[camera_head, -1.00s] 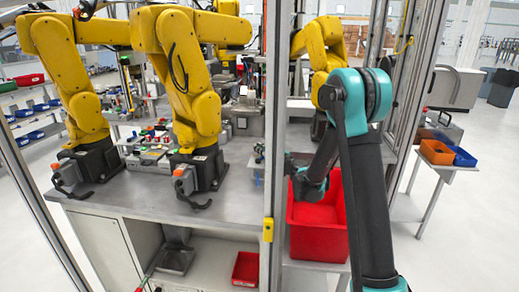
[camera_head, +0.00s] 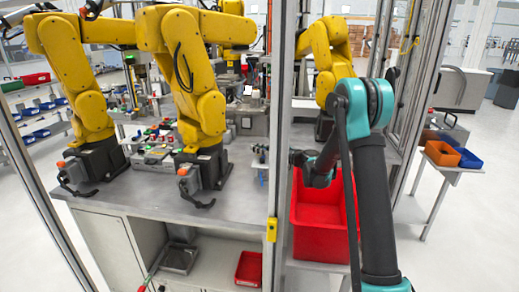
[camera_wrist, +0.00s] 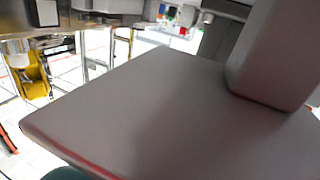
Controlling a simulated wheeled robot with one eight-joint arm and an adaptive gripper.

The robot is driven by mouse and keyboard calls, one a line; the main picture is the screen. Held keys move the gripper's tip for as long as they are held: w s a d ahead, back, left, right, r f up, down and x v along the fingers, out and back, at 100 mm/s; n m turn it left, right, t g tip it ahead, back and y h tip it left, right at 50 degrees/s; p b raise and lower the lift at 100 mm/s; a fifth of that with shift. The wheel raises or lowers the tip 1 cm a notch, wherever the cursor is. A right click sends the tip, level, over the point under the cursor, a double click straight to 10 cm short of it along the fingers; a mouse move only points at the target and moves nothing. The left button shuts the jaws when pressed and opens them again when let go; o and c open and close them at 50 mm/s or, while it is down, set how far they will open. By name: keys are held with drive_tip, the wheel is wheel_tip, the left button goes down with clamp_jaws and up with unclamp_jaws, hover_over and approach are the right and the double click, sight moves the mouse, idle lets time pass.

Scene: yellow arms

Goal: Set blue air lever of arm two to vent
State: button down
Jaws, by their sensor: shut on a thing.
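In the head view my gripper (camera_head: 297,157) is a small dark shape at the end of my arm, above the red bin and just right of the grey post. Its fingertips cannot be made out, and the post hides what lies just left of it. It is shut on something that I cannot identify. Beyond the post, a small upright fitting with a bit of blue (camera_head: 261,158) stands at the table edge; whether it is the air lever of arm two is unclear. Close grey surfaces (camera_wrist: 150,110) fill much of the wrist view and show no lever.
The grey post (camera_head: 279,120) stands beside my gripper. The red bin (camera_head: 322,240) is below my wrist. Yellow arms (camera_head: 190,85) stand on the grey table (camera_head: 150,198) at left. Orange and blue bins (camera_head: 441,153) stand on a side table at right, with open floor beyond.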

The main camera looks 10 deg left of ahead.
drive_tip(key=shift+a+g, duration=0.1)
drive_tip(key=shift+g, duration=0.2)
drive_tip(key=c, duration=1.6)
unclamp_jaws()
drive_tip(key=shift+s, duration=0.1)
drive_tip(key=v, duration=1.2)
drive_tip(key=shift+f, duration=0.1)
